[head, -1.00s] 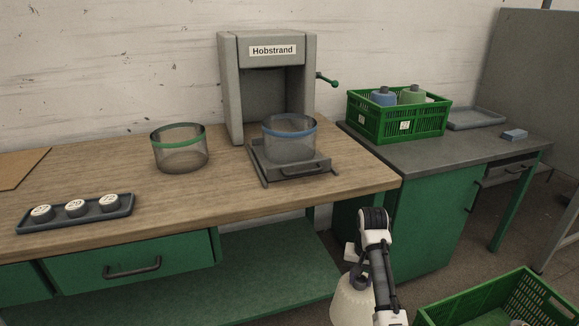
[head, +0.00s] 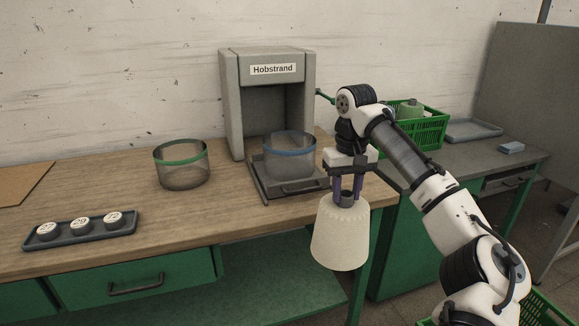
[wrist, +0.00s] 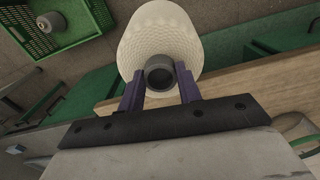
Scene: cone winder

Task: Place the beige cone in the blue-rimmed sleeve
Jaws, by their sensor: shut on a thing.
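The beige cone (head: 340,234) hangs upright from my gripper (head: 347,192), in front of the bench's right front corner. My gripper is shut on the grey tube at the cone's narrow top. In the wrist view the cone (wrist: 160,35) shows between the two purple fingers (wrist: 160,88). The blue-rimmed sleeve (head: 289,158) is a clear, empty-looking cylinder. It stands on the grey sliding plate of the Hobstrand machine, behind and left of the cone.
A green-rimmed sleeve (head: 181,166) stands left of the Hobstrand machine (head: 232,100). A dark tray (head: 70,240) with three numbered pieces lies at the bench's front left. A green crate (head: 432,132) with cones is on the right-hand bench. The wood between the sleeves and front edge is clear.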

